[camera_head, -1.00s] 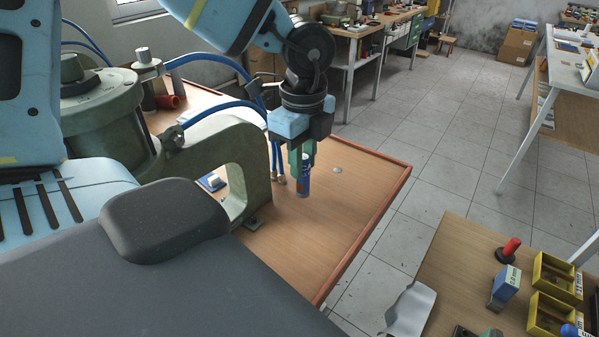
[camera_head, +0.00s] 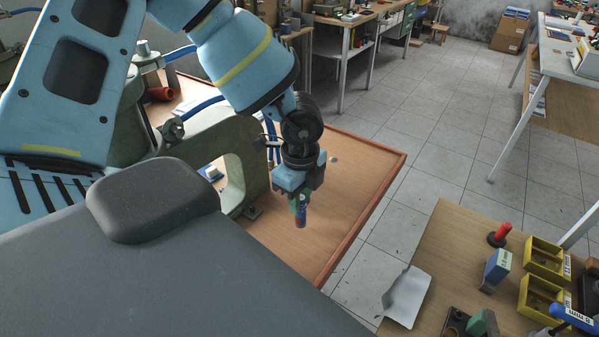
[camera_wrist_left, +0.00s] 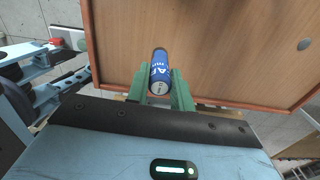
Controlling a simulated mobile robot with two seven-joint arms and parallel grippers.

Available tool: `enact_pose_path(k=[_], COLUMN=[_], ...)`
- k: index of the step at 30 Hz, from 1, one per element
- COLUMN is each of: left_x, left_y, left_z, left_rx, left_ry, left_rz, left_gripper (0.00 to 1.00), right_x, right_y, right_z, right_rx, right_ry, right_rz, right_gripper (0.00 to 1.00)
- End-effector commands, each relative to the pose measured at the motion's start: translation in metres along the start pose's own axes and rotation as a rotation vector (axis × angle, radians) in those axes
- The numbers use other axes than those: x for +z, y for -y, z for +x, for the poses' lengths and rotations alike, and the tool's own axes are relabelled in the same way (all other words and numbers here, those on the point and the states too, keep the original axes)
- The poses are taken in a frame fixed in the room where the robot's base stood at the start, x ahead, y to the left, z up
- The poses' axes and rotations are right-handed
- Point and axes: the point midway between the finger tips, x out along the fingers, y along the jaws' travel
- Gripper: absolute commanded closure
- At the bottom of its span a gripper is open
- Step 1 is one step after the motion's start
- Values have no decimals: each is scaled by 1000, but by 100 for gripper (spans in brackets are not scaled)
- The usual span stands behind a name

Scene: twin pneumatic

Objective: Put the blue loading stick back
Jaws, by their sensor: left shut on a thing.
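In the left wrist view, the green fingers of my left gripper (camera_wrist_left: 160,84) are shut on the stick (camera_wrist_left: 160,66), one on each side. I cannot tell how far its lower end is from the table top. My right gripper is not in view.
A green-grey press frame (camera_head: 232,150) stands left of the gripper on the wooden table (camera_head: 340,185). A second bench (camera_head: 440,265) at lower right carries yellow bins (camera_head: 540,295), a red-handled tool (camera_head: 500,235) and a blue-and-white block (camera_head: 497,268). Tiled floor separates them.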

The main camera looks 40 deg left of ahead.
Motion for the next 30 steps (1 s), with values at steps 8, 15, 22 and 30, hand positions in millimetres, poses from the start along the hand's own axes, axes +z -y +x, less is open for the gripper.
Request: enact_pose_path(k=[8, 15, 22, 30], left_x=[0, 0, 0, 0], left_y=[0, 0, 0, 0], left_z=[23, 23, 27, 26], left_rx=[0, -1, 0, 0], left_ry=[0, 0, 0, 0], left_rz=[1, 0, -1, 0], left_gripper=[95, 95, 68, 55], right_x=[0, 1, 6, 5], right_y=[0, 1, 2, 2], right_z=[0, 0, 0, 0], right_rx=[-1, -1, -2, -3], right_ry=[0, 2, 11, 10], right_rz=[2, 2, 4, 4], right_gripper=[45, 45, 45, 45])
